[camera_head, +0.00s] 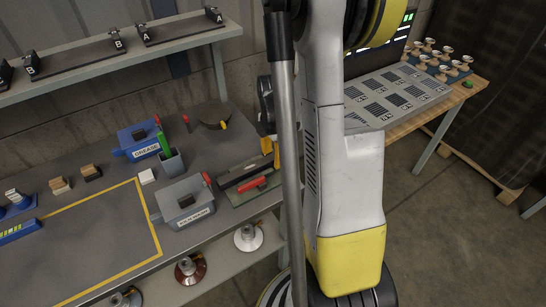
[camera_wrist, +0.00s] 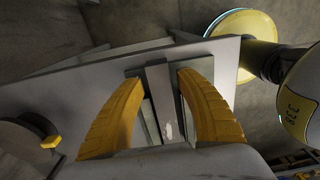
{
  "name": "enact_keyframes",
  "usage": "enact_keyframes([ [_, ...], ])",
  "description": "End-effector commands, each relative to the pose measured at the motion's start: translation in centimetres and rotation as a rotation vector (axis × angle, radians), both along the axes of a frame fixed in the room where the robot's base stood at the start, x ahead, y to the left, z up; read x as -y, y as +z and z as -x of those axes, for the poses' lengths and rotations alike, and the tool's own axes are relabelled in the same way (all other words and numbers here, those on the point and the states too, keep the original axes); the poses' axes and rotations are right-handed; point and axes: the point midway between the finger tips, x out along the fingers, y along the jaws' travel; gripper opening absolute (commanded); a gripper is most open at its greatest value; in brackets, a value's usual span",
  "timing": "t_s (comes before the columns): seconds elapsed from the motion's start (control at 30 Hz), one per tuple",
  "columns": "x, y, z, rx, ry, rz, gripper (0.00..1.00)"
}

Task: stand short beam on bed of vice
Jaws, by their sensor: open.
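My gripper (camera_wrist: 157,76) is open in the wrist view, with its two yellow fingers apart. A flat grey bar (camera_wrist: 158,85) with a pale mark lies between them, flanked by darker strips. I see no clear gap or contact at the fingertips. In the head view, one yellow finger of my gripper (camera_head: 277,155) shows beside a dark, long tool with a red handle (camera_head: 251,184) on a greenish base. I cannot tell for sure which of these parts is the vice or the short beam. My arm hides some of the bench there.
The grey bench (camera_head: 100,225) holds a blue GREASE box (camera_head: 138,141), a grey labelled box (camera_head: 185,203), a green-topped holder (camera_head: 170,162) and a round dark plate (camera_head: 211,115). A yellow-taped area at left is mostly clear. Several insulators (camera_head: 440,57) stand on the wooden table.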

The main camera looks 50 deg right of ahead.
Motion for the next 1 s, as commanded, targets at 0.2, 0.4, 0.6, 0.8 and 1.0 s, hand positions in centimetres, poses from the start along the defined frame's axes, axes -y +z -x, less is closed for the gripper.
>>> enact_keyframes([
  [0.2, 0.0, 5.2, 0.0, 0.0, 0.0, 0.0, 0.42],
  [0.4, 0.0, 9.3, 0.0, 0.0, 0.0, 0.001, 0.42],
  [0.6, 0.0, 11.3, 0.0, 0.0, 0.0, 0.001, 0.42],
  [0.8, -0.8, 12.2, -0.1, 0.012, -0.028, 0.009, 0.42],
  [1.0, -7.1, 17.1, -0.6, 0.137, -0.292, 0.043, 0.42],
])
